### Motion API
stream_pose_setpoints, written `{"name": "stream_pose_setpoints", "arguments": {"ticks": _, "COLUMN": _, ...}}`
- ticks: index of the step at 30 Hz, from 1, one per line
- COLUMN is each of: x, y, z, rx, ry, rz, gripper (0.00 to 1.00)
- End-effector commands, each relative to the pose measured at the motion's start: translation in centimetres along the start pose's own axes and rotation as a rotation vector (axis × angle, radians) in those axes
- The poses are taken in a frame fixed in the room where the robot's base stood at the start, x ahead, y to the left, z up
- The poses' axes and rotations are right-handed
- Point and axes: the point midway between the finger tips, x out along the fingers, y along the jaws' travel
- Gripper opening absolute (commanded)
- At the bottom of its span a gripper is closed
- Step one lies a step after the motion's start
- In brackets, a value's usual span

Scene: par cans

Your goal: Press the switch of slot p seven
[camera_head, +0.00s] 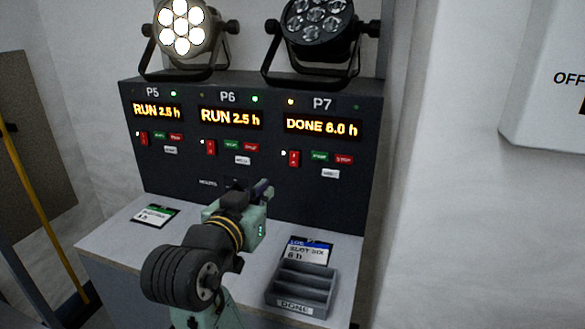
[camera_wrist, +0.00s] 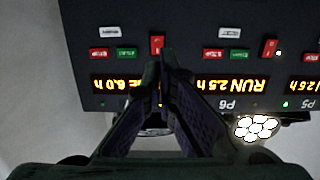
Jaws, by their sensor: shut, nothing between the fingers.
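Slot P7 is the right section of the dark panel (camera_head: 240,180). In the upside-down wrist view, the P7 red switch (camera_wrist: 157,43) shows just beyond my fingertips. My gripper (camera_head: 264,188) is shut and empty, in front of the panel and lower than the switch in the head view. My gripper (camera_wrist: 164,60) partly hides the P7 display in the wrist view. I cannot tell whether it touches the panel.
P5 (camera_head: 158,111) and P6 (camera_head: 231,117) read "RUN 2.5 h". A lit lamp (camera_head: 181,25) stands above P5, an unlit lamp (camera_head: 315,22) above P7. A grey "DONE" tray (camera_head: 302,287) and cards (camera_head: 154,215) lie on the shelf. A wall is at right.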

Motion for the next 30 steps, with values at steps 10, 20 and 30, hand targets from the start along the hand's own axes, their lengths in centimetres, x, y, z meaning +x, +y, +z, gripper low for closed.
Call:
{"name": "stream_pose_setpoints", "arguments": {"ticks": 10, "x": 1.0, "y": -0.1, "z": -0.1, "rx": -0.003, "ry": 0.001, "rz": -0.001, "gripper": 0.0}}
{"name": "stream_pose_setpoints", "arguments": {"ticks": 20, "x": 7.6, "y": 0.0, "z": -0.2, "rx": -0.004, "ry": -0.002, "rz": 0.001, "gripper": 0.0}}
{"name": "stream_pose_setpoints", "arguments": {"ticks": 30, "x": 13.1, "y": -0.1, "z": -0.3, "rx": -0.003, "ry": 0.001, "rz": -0.002, "gripper": 0.0}}
